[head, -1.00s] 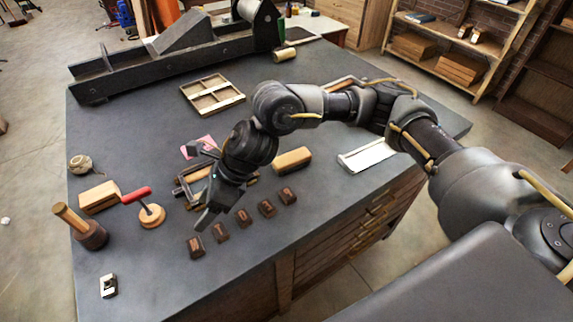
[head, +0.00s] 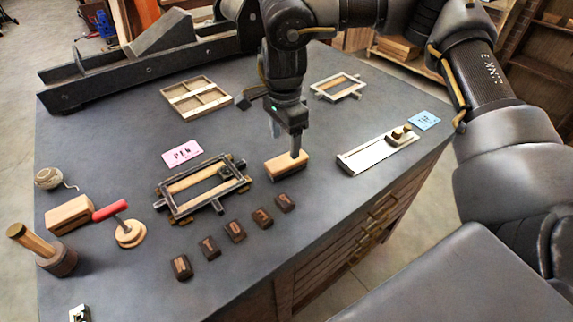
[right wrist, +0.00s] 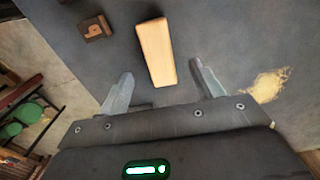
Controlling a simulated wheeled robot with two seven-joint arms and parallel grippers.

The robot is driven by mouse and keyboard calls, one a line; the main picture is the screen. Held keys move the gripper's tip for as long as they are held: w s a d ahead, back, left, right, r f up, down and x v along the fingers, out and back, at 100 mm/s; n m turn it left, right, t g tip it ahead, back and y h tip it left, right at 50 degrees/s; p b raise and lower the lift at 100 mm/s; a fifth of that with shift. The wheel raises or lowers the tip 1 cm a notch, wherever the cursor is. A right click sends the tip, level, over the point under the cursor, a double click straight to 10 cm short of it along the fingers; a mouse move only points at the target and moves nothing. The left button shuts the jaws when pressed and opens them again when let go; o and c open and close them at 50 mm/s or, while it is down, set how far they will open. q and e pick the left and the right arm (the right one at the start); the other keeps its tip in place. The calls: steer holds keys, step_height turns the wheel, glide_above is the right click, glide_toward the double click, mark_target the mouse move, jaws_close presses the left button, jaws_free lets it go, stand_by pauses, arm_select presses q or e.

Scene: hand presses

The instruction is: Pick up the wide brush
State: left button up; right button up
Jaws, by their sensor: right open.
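The wide brush (head: 287,165), a block with a light wooden top and a dark underside, lies on the dark bench right of the middle. My right gripper (head: 286,143) points down over it, open and empty. In the right wrist view the brush's pale top (right wrist: 156,50) runs lengthwise, its near end showing between the two spread fingers of the right gripper (right wrist: 160,74). Whether the fingertips touch it I cannot tell. My left gripper is not in view.
Several dark letter blocks (head: 235,231) lie in a row in front. A dark frame (head: 168,208) and a pink card (head: 182,153) are to the left. A pale metal tray (head: 362,159) lies to the right. Bare bench surrounds the brush.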

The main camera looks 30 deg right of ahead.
mark_target(284, 161)
steer(key=shift+f, duration=1.15)
step_height(284, 161, down, 4)
steer(key=shift+s+a+f+p, duration=0.1)
steer(key=shift+s+a+p, duration=0.05)
steer(key=shift+p, duration=0.65)
steer(key=shift+f, duration=0.5)
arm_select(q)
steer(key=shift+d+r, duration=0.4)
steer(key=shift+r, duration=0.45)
arm_select(e)
steer(key=c, duration=1.1)
